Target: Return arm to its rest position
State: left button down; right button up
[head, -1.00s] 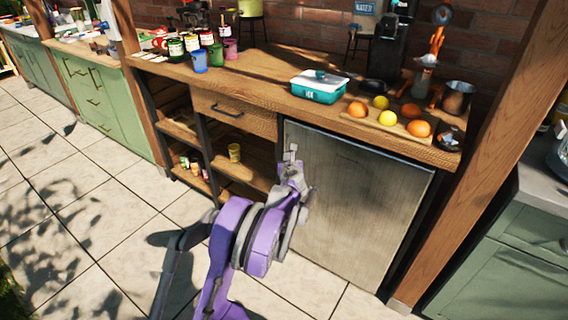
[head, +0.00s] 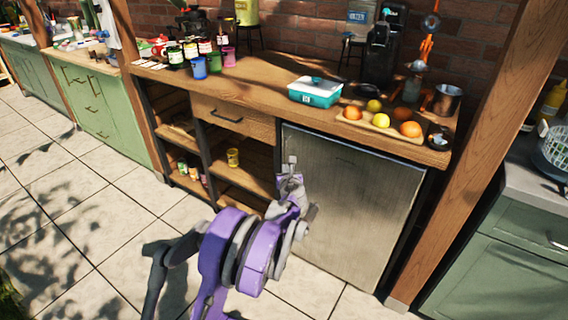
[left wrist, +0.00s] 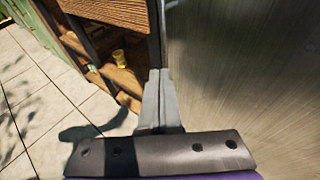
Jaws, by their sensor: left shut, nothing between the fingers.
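My left arm is purple and grey and comes up from the bottom of the head view. Its gripper (head: 291,163) is shut and empty, in front of the upper left part of the metal fridge door (head: 345,205). In the left wrist view the two grey fingers (left wrist: 157,95) lie together with nothing between them. The metal door (left wrist: 245,70) fills the right side of that view. My right gripper is in neither view.
The wooden counter (head: 262,85) holds a teal box (head: 316,93), a board with fruit and several cups and jars. Open shelves (head: 245,180) with a yellow cup (head: 233,158) are left of the door. Tiled floor (head: 90,220) is clear at left.

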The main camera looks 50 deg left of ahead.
pick_arm(q)
jog(key=v, duration=0.6)
jog(key=shift+s+f+p, duration=0.2)
jog(key=shift+p, duration=0.2)
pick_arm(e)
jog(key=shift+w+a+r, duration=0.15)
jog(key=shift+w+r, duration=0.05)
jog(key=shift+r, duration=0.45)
